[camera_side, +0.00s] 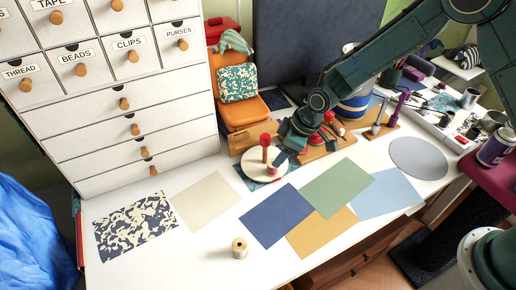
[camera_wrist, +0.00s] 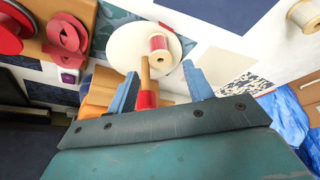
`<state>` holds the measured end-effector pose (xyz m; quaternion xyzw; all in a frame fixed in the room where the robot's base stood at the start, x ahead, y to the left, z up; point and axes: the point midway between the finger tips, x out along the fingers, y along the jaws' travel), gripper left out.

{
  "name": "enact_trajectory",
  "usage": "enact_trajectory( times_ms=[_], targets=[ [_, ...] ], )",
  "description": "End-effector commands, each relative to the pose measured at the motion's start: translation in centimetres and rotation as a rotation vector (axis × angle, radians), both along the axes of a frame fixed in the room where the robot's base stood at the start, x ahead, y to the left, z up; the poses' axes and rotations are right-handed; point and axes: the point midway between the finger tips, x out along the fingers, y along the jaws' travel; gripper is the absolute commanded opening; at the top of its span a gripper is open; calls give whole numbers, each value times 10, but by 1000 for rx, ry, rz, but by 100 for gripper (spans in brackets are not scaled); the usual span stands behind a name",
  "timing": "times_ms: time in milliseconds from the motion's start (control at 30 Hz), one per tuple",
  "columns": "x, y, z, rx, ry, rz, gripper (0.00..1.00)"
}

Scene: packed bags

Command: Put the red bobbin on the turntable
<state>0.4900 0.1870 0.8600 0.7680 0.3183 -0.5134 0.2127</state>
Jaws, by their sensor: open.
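The red bobbin (camera_wrist: 158,49), wound with red thread between pale flanges, appears to stand on a cream round disc, the turntable (camera_wrist: 126,42). In the side view a red shape (camera_side: 272,154) shows on the right part of the disc (camera_side: 252,172), next to a red-topped post (camera_side: 265,140). In the wrist view the post (camera_wrist: 146,90), wooden with a red end, shows between the fingers and the bobbin. My gripper (camera_wrist: 160,86) is open, its two blue fingers apart and not touching the bobbin. In the side view my gripper (camera_side: 287,154) is close beside the disc's right edge.
A pale spool (camera_side: 239,248) stands near the table's front edge. Flat coloured sheets, such as a blue one (camera_side: 275,215), lie in front of the disc. A wooden stand with red items (camera_side: 318,140) is close behind my gripper.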

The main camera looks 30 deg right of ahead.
Motion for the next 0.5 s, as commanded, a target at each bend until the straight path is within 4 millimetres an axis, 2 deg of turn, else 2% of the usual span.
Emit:
enact_trajectory(
  times_ms=[200,500],
  targets=[
    [-7,-8,28,0,-3,-1,51],
    [-14,-15,50,0,-1,-1,51]
  ],
)
